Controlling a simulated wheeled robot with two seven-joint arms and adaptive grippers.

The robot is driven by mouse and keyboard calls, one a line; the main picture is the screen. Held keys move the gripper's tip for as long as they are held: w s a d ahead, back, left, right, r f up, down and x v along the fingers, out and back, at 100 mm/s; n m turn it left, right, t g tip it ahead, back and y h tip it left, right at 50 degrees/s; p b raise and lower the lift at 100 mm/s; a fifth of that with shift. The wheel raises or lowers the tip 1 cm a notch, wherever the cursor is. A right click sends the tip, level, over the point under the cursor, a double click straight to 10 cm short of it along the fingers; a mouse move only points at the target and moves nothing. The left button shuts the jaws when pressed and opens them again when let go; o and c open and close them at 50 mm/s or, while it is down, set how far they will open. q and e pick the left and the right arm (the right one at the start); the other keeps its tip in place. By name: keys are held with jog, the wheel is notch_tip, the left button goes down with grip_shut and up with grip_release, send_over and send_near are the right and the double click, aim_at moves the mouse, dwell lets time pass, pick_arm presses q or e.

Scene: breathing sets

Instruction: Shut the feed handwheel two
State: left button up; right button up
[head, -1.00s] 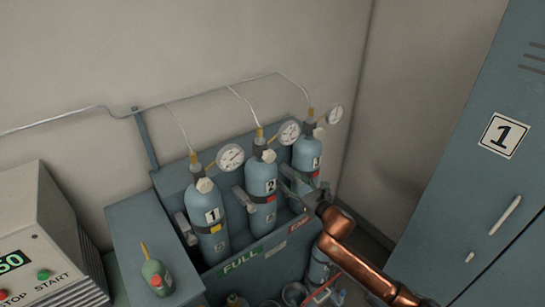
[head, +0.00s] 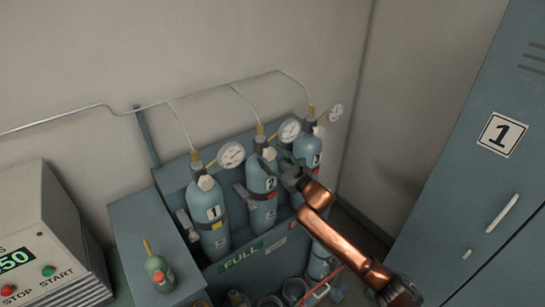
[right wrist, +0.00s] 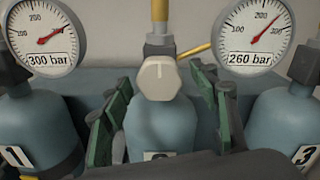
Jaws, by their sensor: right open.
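Feed handwheel two is the pale faceted knob (right wrist: 158,78) on the valve of the middle cylinder, marked 2 (head: 262,186). It faces the right wrist camera, with a line mark near its top. My right gripper (right wrist: 163,88) is open, with one green-padded finger on each side of the knob and gaps showing between. It does not grip the knob. In the head view my right gripper (head: 281,164) reaches the top of cylinder 2 from the right and partly hides the valve there. My left gripper is not in view.
Cylinder 1 (head: 209,222) and cylinder 3 (head: 304,148) stand close on either side in the rack. Gauges labelled 300 bar (right wrist: 45,35) and 260 bar (right wrist: 256,34) flank the knob. A grey locker (head: 480,190) stands at the right, a control box (head: 45,235) at the left.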

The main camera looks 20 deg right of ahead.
jog(key=shift+c, duration=0.4)
jog(key=c, duration=1.1)
jog(key=shift+m, duration=0.3)
